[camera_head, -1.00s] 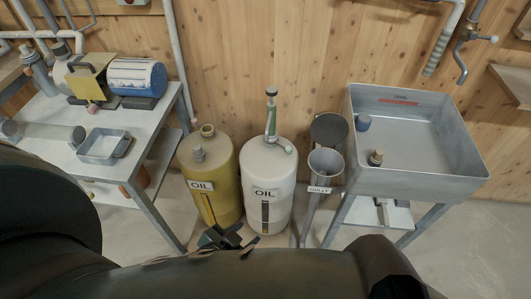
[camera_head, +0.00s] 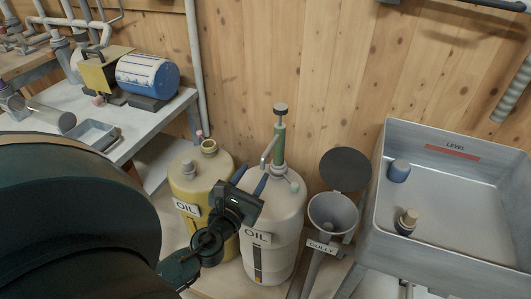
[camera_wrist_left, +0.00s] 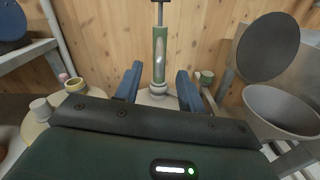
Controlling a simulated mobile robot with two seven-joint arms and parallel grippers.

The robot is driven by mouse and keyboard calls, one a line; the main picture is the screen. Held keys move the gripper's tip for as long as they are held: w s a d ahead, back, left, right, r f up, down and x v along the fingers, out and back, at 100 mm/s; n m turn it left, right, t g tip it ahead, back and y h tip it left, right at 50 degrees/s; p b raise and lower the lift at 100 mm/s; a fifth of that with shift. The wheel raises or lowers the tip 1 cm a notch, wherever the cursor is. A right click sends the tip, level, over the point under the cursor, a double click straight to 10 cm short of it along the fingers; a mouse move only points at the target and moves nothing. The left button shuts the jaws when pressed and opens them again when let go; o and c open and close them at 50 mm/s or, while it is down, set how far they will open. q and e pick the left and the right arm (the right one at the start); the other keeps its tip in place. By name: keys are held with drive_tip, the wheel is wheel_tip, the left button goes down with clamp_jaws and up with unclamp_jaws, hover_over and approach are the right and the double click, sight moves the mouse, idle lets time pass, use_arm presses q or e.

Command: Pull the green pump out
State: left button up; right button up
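The green pump (camera_head: 279,146) stands upright on top of the white OIL drum (camera_head: 287,235), with a dark knob above and a curved grey pipe on its left side. My left gripper (camera_head: 251,178) is at the drum's upper left, below and in front of the pump, with its blue fingers apart and nothing between them. In the left wrist view the pump (camera_wrist_left: 160,52) stands beyond the two open fingers (camera_wrist_left: 160,82), roughly centred between them. The fingers look apart from it. The pump's lower end is hidden in the drum. My right gripper is not in view.
A yellow OIL drum (camera_head: 187,177) stands close on the left, partly behind my gripper. A sully funnel (camera_head: 333,211) with a round dark lid (camera_head: 345,170) stands on the right, beside a metal tank (camera_head: 459,220). The wooden wall (camera_head: 300,60) is behind.

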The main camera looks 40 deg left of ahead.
sight(265, 156)
use_arm(q)
drive_tip(key=p+x, duration=0.1)
drive_tip(key=x, duration=0.9)
drive_tip(key=shift+w+a, duration=0.1)
drive_tip(key=shift+w, duration=0.25)
clamp_jaws()
idle(0.3)
